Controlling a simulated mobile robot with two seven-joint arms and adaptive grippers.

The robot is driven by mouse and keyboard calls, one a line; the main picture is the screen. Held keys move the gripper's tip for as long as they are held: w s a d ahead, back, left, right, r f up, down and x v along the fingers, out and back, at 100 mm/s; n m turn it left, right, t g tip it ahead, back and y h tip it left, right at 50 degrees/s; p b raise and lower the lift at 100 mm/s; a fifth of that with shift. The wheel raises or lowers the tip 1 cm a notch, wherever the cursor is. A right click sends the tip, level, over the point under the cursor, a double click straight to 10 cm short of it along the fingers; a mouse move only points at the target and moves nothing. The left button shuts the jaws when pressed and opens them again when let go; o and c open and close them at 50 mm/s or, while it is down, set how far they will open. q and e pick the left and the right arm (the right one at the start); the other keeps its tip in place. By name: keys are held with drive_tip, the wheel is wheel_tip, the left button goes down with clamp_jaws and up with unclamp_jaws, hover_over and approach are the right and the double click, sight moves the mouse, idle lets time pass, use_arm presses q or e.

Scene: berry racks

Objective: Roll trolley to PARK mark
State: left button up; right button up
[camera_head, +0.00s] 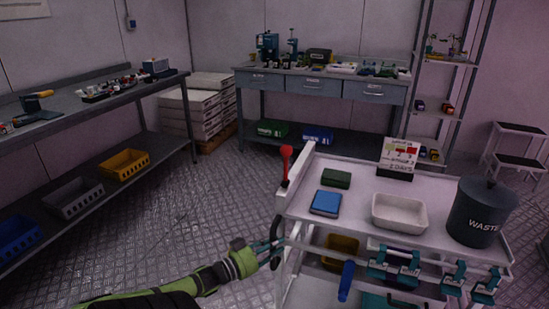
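The white trolley (355,185) stands at the right front, its top loaded with several items. A pale rail (335,248) runs along its near side. My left gripper (277,246), on a green arm from the lower left, is at the trolley's near left corner, by the left end of this rail. Its fingers are small and overlap the trolley frame, so I cannot tell whether they close on it. A red-topped lever (286,163) stands upright at the trolley's left edge. No PARK mark shows on the visible floor. My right gripper is not in view.
The trolley carries a waste bin (478,214), a white tray (399,216), a blue box (326,203) and a sign (398,157). A workbench (150,82) lines the left, another bench (312,85) the back. Stacked boxes (192,115) stand between them. Metal floor (195,205) is clear left of the trolley.

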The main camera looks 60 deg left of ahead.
use_arm(q)
drive_tip(key=o, duration=0.4)
drive_tip(key=shift+a+r, duration=0.1)
drive_tip(key=shift+c, duration=0.2)
drive_tip(key=s, duration=1.2)
